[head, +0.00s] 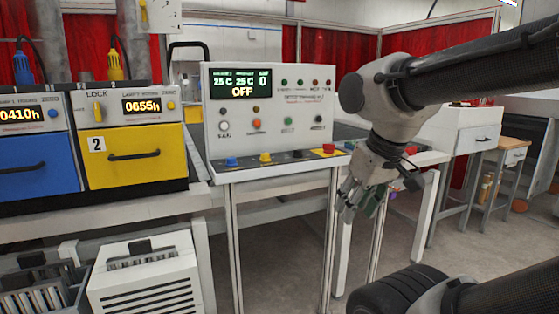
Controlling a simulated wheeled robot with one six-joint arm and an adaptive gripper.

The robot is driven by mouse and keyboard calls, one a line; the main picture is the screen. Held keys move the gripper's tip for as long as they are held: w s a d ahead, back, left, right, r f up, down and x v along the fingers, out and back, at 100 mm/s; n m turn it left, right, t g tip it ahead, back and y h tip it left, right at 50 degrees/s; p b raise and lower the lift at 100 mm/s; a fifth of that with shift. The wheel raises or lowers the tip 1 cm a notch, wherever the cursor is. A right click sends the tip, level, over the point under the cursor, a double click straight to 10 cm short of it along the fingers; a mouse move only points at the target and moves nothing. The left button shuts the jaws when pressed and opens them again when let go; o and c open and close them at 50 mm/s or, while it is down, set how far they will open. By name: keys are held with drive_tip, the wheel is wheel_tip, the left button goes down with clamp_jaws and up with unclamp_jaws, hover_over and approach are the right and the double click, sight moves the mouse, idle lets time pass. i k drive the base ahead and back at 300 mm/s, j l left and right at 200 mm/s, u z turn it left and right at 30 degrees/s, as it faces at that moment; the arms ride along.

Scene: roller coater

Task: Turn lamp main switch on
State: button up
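A white control panel (267,110) stands in the middle of the head view. Its display (241,84) reads "OFF" in large letters. Small coloured buttons, knobs and lights are on its front face, and blue, yellow and red buttons sit along its lower ledge. The labels are too small to read, so I cannot tell which control is the lamp main switch. My gripper (359,203) hangs pointing down, to the right of the panel and below its ledge. It appears apart from the panel. Its fingers are small and dark, and their opening is unclear.
Left of the panel are a blue drawer unit (37,166) and a yellow drawer unit (135,155) with hour displays and a yellow lock knob (98,110). A white louvred box (149,281) stands below. Open floor (285,250) shows under the panel.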

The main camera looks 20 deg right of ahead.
sight(328, 148)
drive_tip(key=i+l, duration=0.35)
drive_tip(key=l, duration=0.2)
drive_tip(key=i+l, duration=0.4)
drive_tip(key=l, duration=0.15)
drive_tip(key=k+z, duration=0.05)
